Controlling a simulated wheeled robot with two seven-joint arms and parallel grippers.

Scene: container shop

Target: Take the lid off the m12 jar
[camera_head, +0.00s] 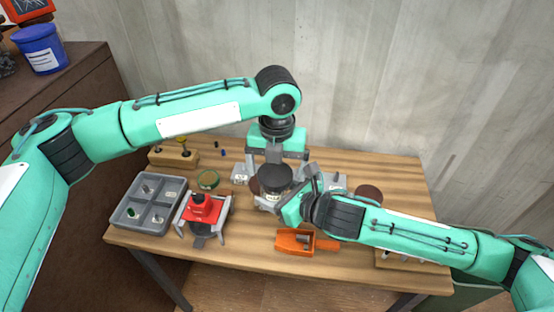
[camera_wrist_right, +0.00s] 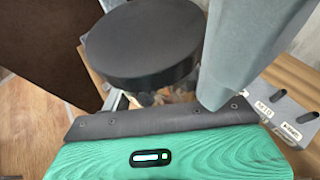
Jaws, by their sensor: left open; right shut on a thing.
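The jar (camera_head: 269,197) stands near the middle of the wooden table, a pale body with a white label too small to read. Its round black lid (camera_head: 276,176) is on top and also fills the upper middle of the right wrist view (camera_wrist_right: 145,45). My left gripper (camera_head: 277,162) points straight down over the lid, open, with its fingers spread to either side. My right gripper (camera_head: 283,205) comes in from the right, low at the jar's side, and is shut on the jar. One grey finger shows beside the lid in the right wrist view; the other finger's contact is hidden.
A grey compartment tray (camera_head: 128,216), a red object (camera_head: 203,208) in a grey holder and a green-topped jar (camera_head: 208,179) stand left. A brown disc (camera_head: 368,193) lies right; a wooden block (camera_head: 173,158) stands back left.

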